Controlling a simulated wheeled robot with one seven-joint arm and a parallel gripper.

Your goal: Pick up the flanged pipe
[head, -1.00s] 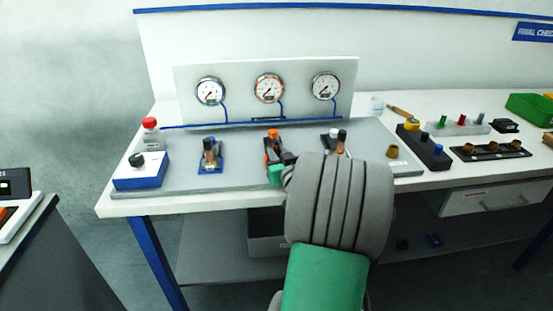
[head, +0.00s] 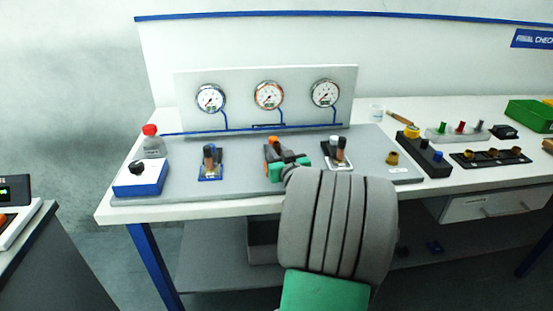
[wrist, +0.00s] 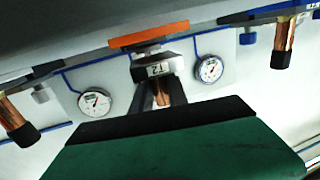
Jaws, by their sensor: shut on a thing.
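My gripper (head: 286,158) is at the middle station of the grey bench panel, mostly hidden behind my own wrist in the head view. In the wrist view its dark fingers (wrist: 163,95) are shut on a short copper pipe, which I take as the flanged pipe (wrist: 163,88). The pipe stands at a grey block marked T2 (wrist: 158,69) with an orange base (wrist: 149,34). The wrist view is upside down. The pipe's flange and far end are hidden, and I cannot tell whether it is clear of the block.
Black-ended copper pipes stand close by at the left blue-based station (head: 210,160) and right white-based station (head: 338,152). A gauge board (head: 310,118) rises behind. A white-and-blue box with a knob (head: 140,180) and a red-capped bottle (head: 153,146) are at the left.

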